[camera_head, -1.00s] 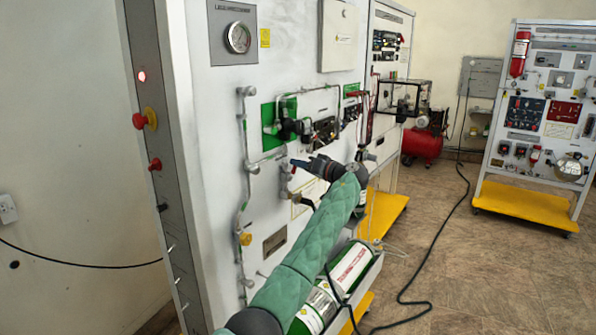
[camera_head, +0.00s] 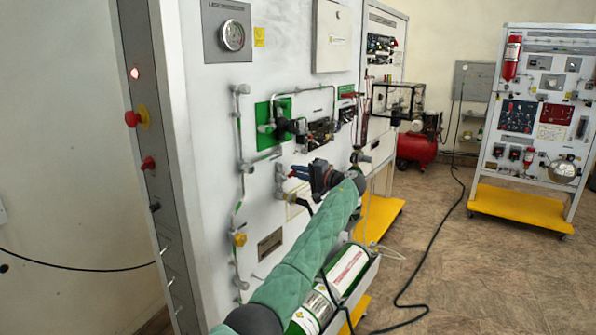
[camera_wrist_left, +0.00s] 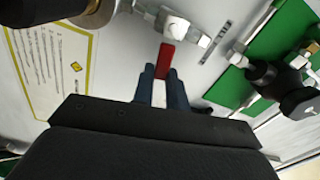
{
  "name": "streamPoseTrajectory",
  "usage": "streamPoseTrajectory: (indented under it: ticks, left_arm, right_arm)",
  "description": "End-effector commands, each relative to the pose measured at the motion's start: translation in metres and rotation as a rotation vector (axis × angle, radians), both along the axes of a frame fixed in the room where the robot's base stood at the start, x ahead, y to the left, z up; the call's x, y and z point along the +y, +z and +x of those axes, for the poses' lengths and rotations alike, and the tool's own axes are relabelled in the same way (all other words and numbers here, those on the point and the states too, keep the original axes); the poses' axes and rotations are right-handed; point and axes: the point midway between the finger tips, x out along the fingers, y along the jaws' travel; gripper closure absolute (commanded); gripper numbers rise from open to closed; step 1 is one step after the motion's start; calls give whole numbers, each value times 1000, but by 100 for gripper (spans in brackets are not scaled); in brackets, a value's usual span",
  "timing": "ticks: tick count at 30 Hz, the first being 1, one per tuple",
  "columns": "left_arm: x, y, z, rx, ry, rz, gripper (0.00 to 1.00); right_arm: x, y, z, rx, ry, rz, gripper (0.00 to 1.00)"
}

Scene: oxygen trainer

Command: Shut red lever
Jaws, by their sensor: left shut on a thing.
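The red lever (camera_wrist_left: 165,59) shows in the left wrist view, on a silver pipe fitting (camera_wrist_left: 176,30) on the white panel. My left gripper (camera_wrist_left: 159,76) is shut on the lever, with its two dark fingertips on either side of the red end. In the head view my left gripper (camera_head: 298,172) reaches the panel below the green plate, and its fingers hide most of the lever there. My right gripper is not in either view.
A green plate with a black valve (camera_wrist_left: 270,75) is right of the lever in the wrist view. A pressure gauge (camera_head: 232,35) sits high on the panel. A green cylinder (camera_head: 345,270) lies below my arm. Open floor (camera_head: 440,270) is at right.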

Motion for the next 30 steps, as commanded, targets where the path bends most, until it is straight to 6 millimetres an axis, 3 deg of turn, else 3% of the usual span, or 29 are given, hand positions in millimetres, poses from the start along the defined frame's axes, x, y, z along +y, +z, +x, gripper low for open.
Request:
streamPoseTrajectory:
  ticks: [12,28,29,30]
  left_arm:
    - [-2,-10,1,149,-3,109,100]
    - [-2,-12,1,169,-3,122,100]
    - [-2,-12,1,169,-3,122,84]
    - [-2,-12,1,169,-3,122,76]
  right_arm:
    - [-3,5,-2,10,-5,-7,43]
    - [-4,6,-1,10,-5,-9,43]
    - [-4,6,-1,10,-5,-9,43]
    - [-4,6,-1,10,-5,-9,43]
